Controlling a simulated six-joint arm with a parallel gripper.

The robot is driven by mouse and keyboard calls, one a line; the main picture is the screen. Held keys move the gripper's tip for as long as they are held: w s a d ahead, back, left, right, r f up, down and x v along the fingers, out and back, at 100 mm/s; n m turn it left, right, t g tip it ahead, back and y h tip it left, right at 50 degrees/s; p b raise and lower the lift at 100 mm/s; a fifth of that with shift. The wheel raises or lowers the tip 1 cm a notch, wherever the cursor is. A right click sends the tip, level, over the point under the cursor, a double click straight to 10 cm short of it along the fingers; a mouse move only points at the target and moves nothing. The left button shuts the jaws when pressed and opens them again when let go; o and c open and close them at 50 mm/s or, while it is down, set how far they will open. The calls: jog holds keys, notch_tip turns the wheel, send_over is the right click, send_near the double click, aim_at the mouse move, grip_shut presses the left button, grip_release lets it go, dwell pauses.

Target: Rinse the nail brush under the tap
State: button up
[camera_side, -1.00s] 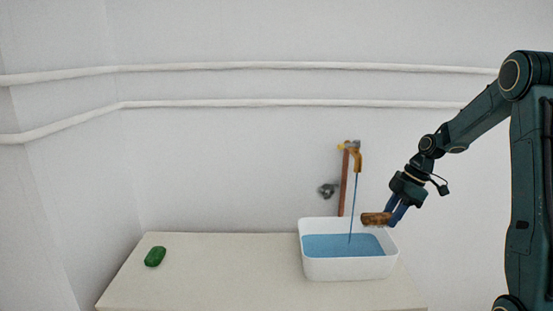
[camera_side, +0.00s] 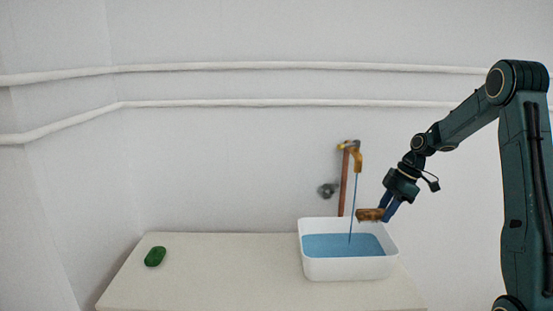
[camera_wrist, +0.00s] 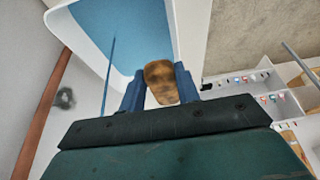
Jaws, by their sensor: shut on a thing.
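My gripper (camera_side: 386,207) is shut on the brown wooden nail brush (camera_side: 369,214) and holds it above the right part of the basin. In the wrist view the brush (camera_wrist: 161,82) sits between the two blue fingers (camera_wrist: 160,88). The brass tap (camera_side: 356,158) lets a thin blue stream of water (camera_side: 352,205) fall into the white basin (camera_side: 345,268). The stream is left of the brush, and the two look apart. The stream also shows in the wrist view (camera_wrist: 108,75), left of the fingers. Blue water (camera_side: 325,246) fills much of the basin.
A green soap-like block (camera_side: 155,256) lies at the left of the pale counter (camera_side: 225,280). The counter between it and the basin is clear. A copper pipe (camera_side: 343,185) and a grey valve (camera_side: 327,190) are on the wall behind the basin.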

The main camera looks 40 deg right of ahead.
aim_at(381, 210)
jog(key=w+d+f, duration=0.2)
jog(key=w+d, duration=0.3)
jog(key=w, duration=0.4)
jog(key=shift+d, duration=0.3)
dwell(0.6)
jog(key=shift+s+d+f, duration=0.1)
jog(key=shift+s+d, duration=0.25)
jog(key=shift+d, duration=0.15)
dwell(0.9)
jog(key=shift+w+a, duration=0.35)
jog(key=shift+a, duration=0.15)
jog(key=shift+s, duration=0.15)
dwell(0.4)
jog(key=shift+s+a, duration=0.7)
jog(key=shift+s, duration=0.4)
jog(key=shift+s+a, duration=0.75)
jog(key=shift+s, duration=0.3)
jog(key=shift+s+a, duration=0.7)
jog(key=shift+s, duration=0.4)
jog(key=shift+s, duration=0.1)
jog(key=s+a+r, duration=0.2)
jog(key=s+r, duration=0.2)
jog(key=shift+a, duration=0.35)
